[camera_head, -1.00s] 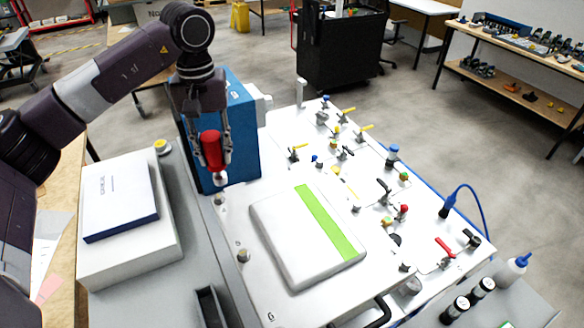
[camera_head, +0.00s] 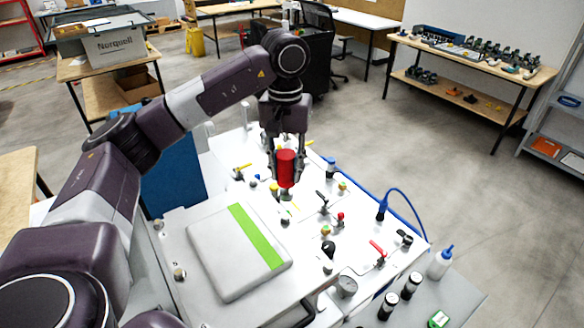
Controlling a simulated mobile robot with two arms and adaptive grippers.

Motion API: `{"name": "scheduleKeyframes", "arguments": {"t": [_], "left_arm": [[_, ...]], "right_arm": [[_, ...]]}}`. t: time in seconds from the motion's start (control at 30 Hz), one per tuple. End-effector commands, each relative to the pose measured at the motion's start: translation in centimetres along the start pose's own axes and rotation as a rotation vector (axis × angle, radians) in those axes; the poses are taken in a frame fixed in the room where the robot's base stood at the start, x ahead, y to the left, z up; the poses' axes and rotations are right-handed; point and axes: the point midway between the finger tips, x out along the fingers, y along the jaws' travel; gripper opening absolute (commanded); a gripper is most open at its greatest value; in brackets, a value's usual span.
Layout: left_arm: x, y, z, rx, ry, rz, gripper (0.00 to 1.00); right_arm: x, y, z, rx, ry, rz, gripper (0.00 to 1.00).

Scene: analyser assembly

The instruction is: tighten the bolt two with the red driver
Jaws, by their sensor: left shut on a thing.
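My left gripper (camera_head: 287,160) is shut on the red driver (camera_head: 287,172), which it holds upright over the far part of the white panel (camera_head: 200,312). The driver's lower tip is near the small valves, and I cannot tell whether it touches anything. Small bolt-like posts stand on the panel's left side, one (camera_head: 159,225) farther back and one (camera_head: 179,273) nearer. Another small post (camera_head: 285,221) stands just below the driver in the picture. I cannot tell which is bolt two. My right gripper is not in view.
A grey case (camera_head: 215,250) with a green strip lies on the panel. Several valves, a red-handled one (camera_head: 377,248) among them, crowd the right side. A blue box (camera_head: 172,180) stands behind my left arm. A white bottle (camera_head: 440,262) stands at the right.

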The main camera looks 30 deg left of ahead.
Motion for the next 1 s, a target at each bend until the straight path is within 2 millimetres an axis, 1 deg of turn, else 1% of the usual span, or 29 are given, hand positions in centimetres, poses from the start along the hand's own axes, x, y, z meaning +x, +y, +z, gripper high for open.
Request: {"name": "scheduleKeyframes", "arguments": {"t": [0.1,0.27,0.43,0.63,0.8,1.0], "left_arm": [[0.5,0.0,0.0,0.000,0.000,0.000,0.00],[1.7,0.0,0.0,0.001,-0.001,-0.001,0.00],[3.3,0.0,0.1,0.001,-0.001,-0.001,0.00],[5.0,0.0,0.0,0.001,0.000,0.000,0.00],[5.6,0.0,0.0,0.001,0.000,0.000,0.00],[5.5,0.0,0.0,0.001,0.000,0.000,0.00]], "right_arm": [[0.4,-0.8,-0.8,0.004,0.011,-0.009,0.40],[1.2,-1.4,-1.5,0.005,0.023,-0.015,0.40],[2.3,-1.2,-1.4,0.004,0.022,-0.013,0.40],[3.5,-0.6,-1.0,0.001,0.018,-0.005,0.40],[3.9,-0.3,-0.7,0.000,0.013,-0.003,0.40],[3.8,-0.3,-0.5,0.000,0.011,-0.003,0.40]]}}
